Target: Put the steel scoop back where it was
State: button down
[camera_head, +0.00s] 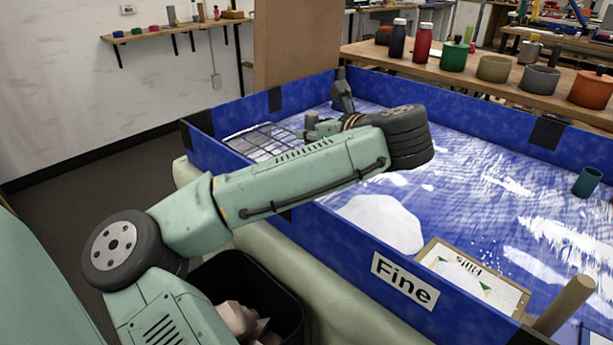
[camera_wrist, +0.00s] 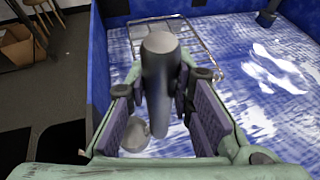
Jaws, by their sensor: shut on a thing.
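My gripper (camera_wrist: 163,92) is shut on the steel scoop (camera_wrist: 160,62), seen in the wrist view as a thick dark grey handle with a paler rounded end. The handle stands between the two finger pads. A grey rounded shape (camera_wrist: 134,138) shows low at its left; I cannot tell if it is the scoop's bowl. In the head view my gripper (camera_head: 318,127) is beyond my forearm, over the left part of the blue-walled tray (camera_head: 345,232). The scoop is not clearly made out there.
A wire rack (camera_head: 262,141) lies in the tray's left end; the wrist view shows it beyond my gripper (camera_wrist: 200,38). A dark grey upright thing (camera_head: 342,92) stands near the far corner. White powder (camera_head: 378,222), a clipboard (camera_head: 470,280) and a teal cup (camera_head: 587,182) lie right.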

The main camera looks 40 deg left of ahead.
jog(key=shift+f, duration=3)
jog(key=shift+f, duration=0.2)
jog(key=c, duration=1.4)
grip_release()
jog(key=shift+r, duration=0.1)
jog(key=shift+d+r, duration=0.15)
jog(key=v, duration=1.1)
jog(key=shift+s+d+r+b, duration=0.15)
jog(key=shift+d+r+b, duration=0.05)
jog(key=shift+d+b, duration=0.2)
